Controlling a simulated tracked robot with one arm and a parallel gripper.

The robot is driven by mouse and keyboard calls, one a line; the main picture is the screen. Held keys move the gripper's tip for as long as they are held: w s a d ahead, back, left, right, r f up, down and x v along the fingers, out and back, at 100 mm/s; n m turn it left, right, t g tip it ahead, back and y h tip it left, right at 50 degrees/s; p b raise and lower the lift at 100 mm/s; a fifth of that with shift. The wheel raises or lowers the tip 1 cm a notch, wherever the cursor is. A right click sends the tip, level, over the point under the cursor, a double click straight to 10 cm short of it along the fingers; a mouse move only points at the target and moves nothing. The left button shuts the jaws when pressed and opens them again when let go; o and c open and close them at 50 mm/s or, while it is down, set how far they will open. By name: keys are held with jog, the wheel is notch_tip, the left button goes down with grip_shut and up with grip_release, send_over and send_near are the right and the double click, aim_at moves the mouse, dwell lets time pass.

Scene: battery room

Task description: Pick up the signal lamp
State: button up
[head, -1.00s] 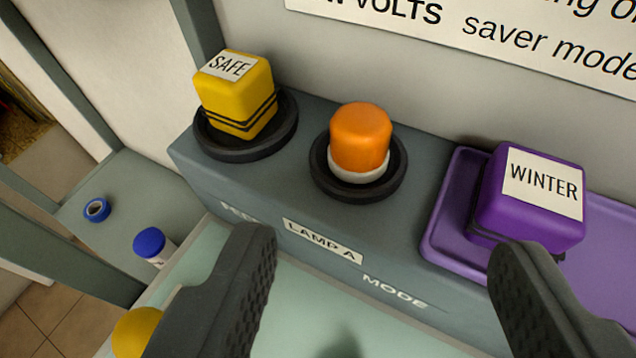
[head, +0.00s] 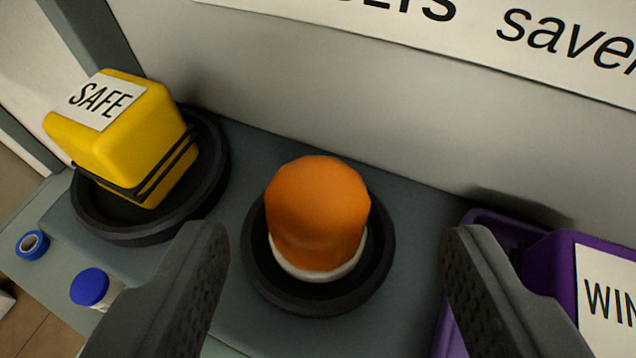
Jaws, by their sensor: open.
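The signal lamp (head: 318,215) has an orange dome on a white base ring. It stands upright in a round black holder (head: 262,283) on the grey console. My gripper (head: 335,255) is open, with one dark finger to the left of the lamp and one to the right. There is a clear gap between the lamp and each finger, and nothing is held. In this view the fingertips appear level with the lower part of the lamp; I cannot tell exactly how far they are from it in depth.
A yellow SAFE block (head: 140,135) sits in another black holder on the left. A purple WINTER block (head: 562,268), partly out of view, is in a purple tray (head: 452,335) close to the right finger. A wall (head: 330,95) with a sign rises behind. Blue tape (head: 32,244) and a blue-capped bottle (head: 90,287) are lower left.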

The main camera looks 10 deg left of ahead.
aim_at(317, 220)
jog(key=shift+a+x, duration=0.15)
jog(key=shift+x, duration=1.15)
jog(key=shift+a+x, duration=0.15)
jog(key=shift+x, duration=1.1)
jog(key=shift+r, duration=0.15)
jog(key=c, duration=1.1)
